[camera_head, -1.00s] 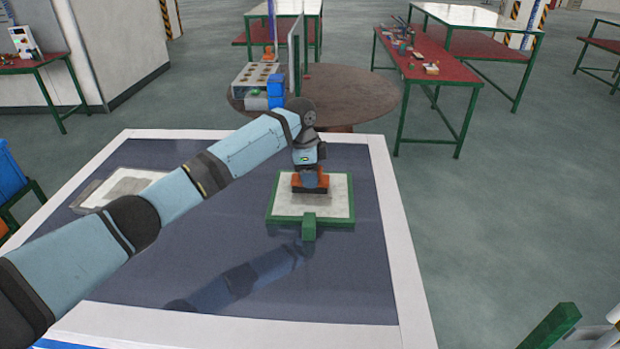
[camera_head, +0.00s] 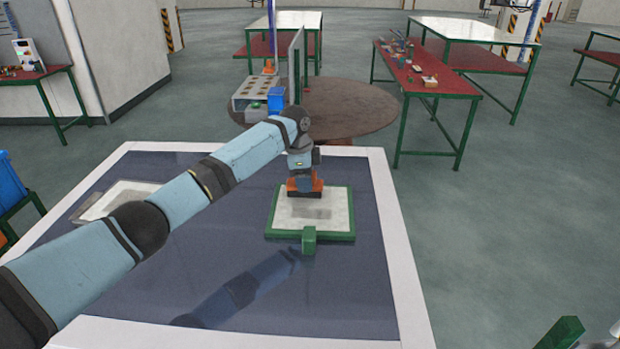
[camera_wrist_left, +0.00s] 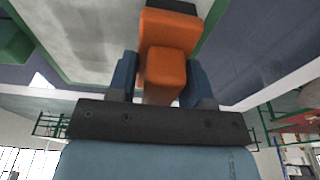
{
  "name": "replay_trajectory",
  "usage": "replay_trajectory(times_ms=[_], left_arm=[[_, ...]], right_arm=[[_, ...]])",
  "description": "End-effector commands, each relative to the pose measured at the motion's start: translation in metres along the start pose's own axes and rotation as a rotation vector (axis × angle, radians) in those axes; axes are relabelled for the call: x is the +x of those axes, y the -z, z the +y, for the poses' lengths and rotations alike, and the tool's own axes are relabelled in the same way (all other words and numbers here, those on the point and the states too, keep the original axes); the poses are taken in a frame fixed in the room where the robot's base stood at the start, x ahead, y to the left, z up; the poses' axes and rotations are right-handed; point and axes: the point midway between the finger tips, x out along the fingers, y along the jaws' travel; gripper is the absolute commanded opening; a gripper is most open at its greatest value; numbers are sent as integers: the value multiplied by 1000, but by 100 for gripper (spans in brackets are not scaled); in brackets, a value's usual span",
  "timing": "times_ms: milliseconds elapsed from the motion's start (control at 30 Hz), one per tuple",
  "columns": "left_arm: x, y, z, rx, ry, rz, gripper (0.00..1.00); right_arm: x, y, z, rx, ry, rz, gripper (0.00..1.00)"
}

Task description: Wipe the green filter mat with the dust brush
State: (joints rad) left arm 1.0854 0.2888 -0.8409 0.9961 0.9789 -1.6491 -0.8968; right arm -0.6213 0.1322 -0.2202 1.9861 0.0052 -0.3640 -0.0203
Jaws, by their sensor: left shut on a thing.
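The filter mat, a pale panel in a green frame (camera_head: 348,237), lies on the dark table with its green handle block (camera_head: 309,241) at the near side. A faint darker grey patch shows on its pale surface. My left gripper (camera_head: 303,174) is shut on the orange dust brush (camera_head: 304,188), at the mat's far edge. The left wrist view shows the orange brush (camera_wrist_left: 165,75) between two dark blue fingers, over the grey mat surface (camera_wrist_left: 85,35). Whether its dark bristles touch the mat cannot be told. My right gripper cannot be made out.
The dark table (camera_head: 350,290) has a white border. Another framed pale panel (camera_head: 115,199) lies to the left, partly behind my arm. A round brown table (camera_head: 350,108) with a grey box (camera_head: 256,90) stands beyond. A green block end (camera_head: 562,333) shows at bottom right.

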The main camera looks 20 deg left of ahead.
Motion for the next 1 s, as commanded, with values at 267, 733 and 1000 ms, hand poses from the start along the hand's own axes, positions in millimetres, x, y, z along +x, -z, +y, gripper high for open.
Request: replay_trajectory(times_ms=[267, 733, 1000], left_arm=[[0, 1, 22, 3, 0, 1, 27], [2, 1, 48, 3, -1, 2, 27], [4, 1, 69, 2, -2, 1, 27]], right_arm=[[0, 0, 0, 0, 0, 0, 43], [0, 0, 0, 0, 0, 0, 43], [0, 0, 0, 0, 0, 0, 43]])
